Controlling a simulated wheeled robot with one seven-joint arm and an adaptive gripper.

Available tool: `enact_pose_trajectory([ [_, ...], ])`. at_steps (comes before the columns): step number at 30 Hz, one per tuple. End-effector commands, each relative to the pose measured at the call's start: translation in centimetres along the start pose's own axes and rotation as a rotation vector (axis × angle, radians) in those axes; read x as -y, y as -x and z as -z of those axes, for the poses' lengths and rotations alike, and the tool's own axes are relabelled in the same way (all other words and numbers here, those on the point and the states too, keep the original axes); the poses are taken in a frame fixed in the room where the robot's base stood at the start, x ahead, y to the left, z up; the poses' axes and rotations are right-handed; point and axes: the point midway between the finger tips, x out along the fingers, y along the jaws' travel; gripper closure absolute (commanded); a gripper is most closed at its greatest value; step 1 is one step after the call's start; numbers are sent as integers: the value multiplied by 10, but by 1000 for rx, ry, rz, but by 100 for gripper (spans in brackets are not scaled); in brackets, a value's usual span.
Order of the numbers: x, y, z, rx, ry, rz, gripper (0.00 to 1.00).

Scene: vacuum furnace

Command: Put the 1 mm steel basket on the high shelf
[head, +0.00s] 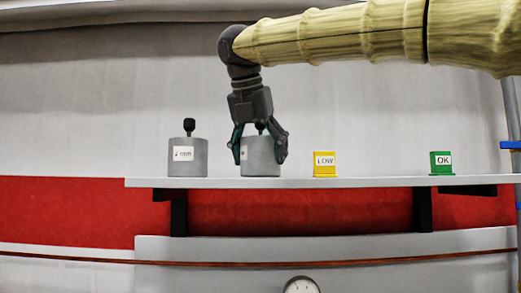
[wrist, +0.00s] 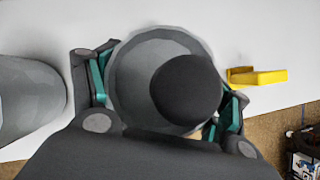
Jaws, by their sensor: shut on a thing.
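My gripper (head: 259,158) is shut on a grey cylindrical basket (head: 262,169) with a black knob on top. One finger is on each side of it. The held basket's base looks level with the top of the white shelf (head: 350,182) and seems to touch it. Its label is mostly hidden by the left finger. A similar grey basket (head: 187,160) stands upright on the shelf to the left; its label ends in "mm", but the number is unclear. In the wrist view the held basket (wrist: 127,75) is upright between the fingers of my gripper (wrist: 165,97), its knob nearest the camera.
A yellow "LOW" block (head: 325,164) stands just right of the held basket. A green "OK" block (head: 441,163) stands farther right. The shelf is clear between these blocks. A round gauge (head: 301,286) shows below.

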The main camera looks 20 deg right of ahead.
Motion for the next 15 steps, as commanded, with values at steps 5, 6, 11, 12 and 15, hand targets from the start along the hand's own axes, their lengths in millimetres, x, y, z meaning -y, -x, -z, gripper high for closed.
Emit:
enact_pose_trajectory([
  [5,0,0,1,1,-1,-1,51],
  [6,0,0,1,1,-1,-1,51],
  [11,0,-2,2,0,-1,0,51],
  [12,0,-3,2,0,-1,0,19],
  [15,0,-2,2,0,-1,0,1],
])
